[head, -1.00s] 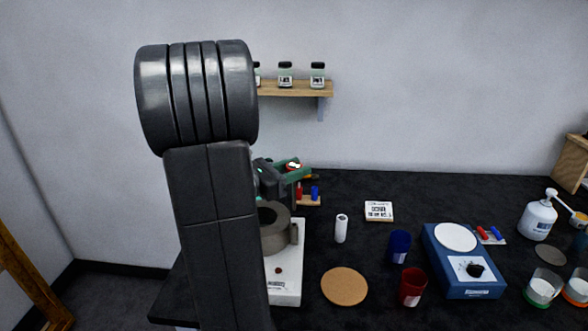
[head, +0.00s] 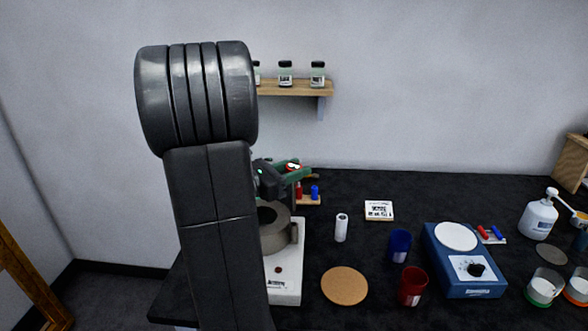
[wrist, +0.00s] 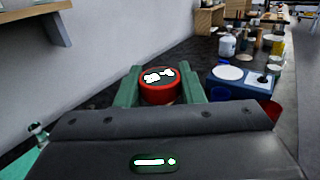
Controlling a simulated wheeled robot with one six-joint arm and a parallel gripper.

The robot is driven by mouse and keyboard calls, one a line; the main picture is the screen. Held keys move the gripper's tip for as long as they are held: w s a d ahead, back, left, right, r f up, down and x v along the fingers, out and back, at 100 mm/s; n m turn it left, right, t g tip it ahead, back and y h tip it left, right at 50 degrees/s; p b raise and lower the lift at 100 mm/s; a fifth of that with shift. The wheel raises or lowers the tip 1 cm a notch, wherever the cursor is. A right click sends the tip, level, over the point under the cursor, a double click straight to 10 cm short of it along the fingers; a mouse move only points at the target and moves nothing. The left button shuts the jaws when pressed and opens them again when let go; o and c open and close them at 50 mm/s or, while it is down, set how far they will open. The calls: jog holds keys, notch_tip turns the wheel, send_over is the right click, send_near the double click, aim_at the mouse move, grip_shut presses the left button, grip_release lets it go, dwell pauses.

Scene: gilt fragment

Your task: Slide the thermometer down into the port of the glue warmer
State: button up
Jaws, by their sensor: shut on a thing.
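The thermometer has a round red head with a white face (wrist: 158,86), and it sits between the green fingers of my gripper (wrist: 160,92) in the wrist view. In the head view its head (head: 293,167) shows above and behind the glue warmer. Its stem is hidden in both views. The glue warmer is a white base (head: 287,285) with a grey-brown pot (head: 280,238), partly covered by my arm. A narrow upright part at the pot's right side may be the port; its opening cannot be made out. My gripper is shut on the thermometer.
A small wooden rack (head: 308,200) with red and blue items stands behind the warmer. A white cylinder (head: 341,228), a cork disc (head: 344,286), blue and red cups (head: 412,286) and a blue scale (head: 464,275) are to the right. A shelf (head: 297,88) hangs above.

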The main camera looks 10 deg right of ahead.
aim_at(294, 201)
jog(key=shift+w+f+b, duration=0.15)
jog(key=shift+f+b, duration=3.75)
jog(key=shift+f, duration=0.95)
jog(key=o, duration=1)
jog(key=shift+r, duration=0.1)
jog(key=shift+o, duration=0.2)
jog(key=shift+a, duration=0.1)
jog(key=v, duration=1.3)
jog(key=shift+a+b, duration=0.25)
jog(key=shift+b, duration=0.1)
jog(key=shift+d, duration=0.1)
jog(key=shift+p+x, duration=0.45)
jog(key=shift+x, duration=6.35)
